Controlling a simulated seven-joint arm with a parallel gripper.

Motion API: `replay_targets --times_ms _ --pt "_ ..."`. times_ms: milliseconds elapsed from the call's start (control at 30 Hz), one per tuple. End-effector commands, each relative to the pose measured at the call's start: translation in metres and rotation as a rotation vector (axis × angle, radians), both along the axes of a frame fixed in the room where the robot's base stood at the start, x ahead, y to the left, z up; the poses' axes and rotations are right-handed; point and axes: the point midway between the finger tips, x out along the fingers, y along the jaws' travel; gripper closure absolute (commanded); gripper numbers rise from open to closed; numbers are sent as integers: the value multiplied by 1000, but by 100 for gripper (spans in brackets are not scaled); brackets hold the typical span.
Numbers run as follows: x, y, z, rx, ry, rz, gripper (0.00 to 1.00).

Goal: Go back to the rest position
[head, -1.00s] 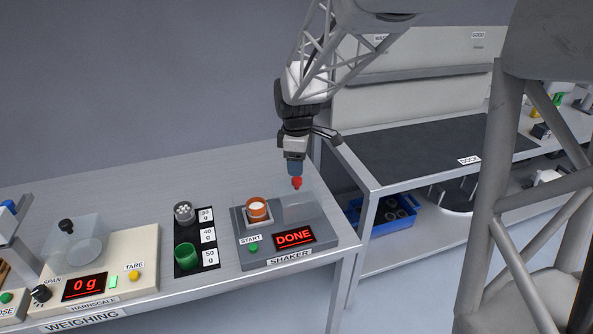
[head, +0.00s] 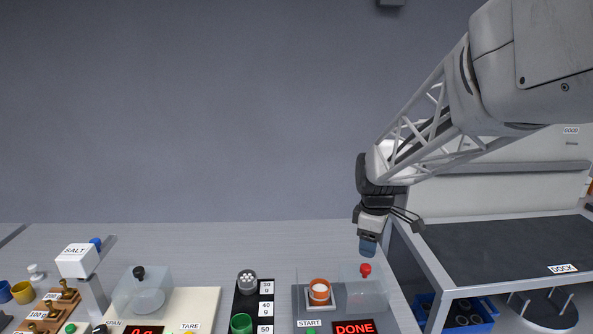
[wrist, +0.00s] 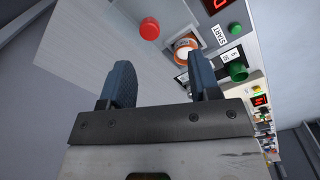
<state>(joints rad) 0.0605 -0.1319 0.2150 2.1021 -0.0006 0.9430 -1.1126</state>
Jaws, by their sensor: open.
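My gripper (head: 368,245) hangs above the back right part of the shaker, just above the red knob (head: 366,270) in the head view. In the wrist view its two blue fingers (wrist: 162,85) are apart with nothing between them. The shaker (head: 300,296) has a lit DONE display (head: 354,328) and a clear cover beneath the red knob.
A dark strip left of the shaker holds a perforated grey-topped jar (head: 247,281) and a green cup (head: 241,323). The scale with a clear box (head: 140,290) and the salt hopper (head: 77,262) stand farther left. A dark-topped bench (head: 500,250) is at right.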

Motion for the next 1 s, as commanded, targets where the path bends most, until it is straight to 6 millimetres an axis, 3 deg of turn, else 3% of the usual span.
replay_targets --times_ms 500,1000 --pt "-105 15 41 16 -85 -392 43" --pt "-213 26 53 71 -164 -805 43"
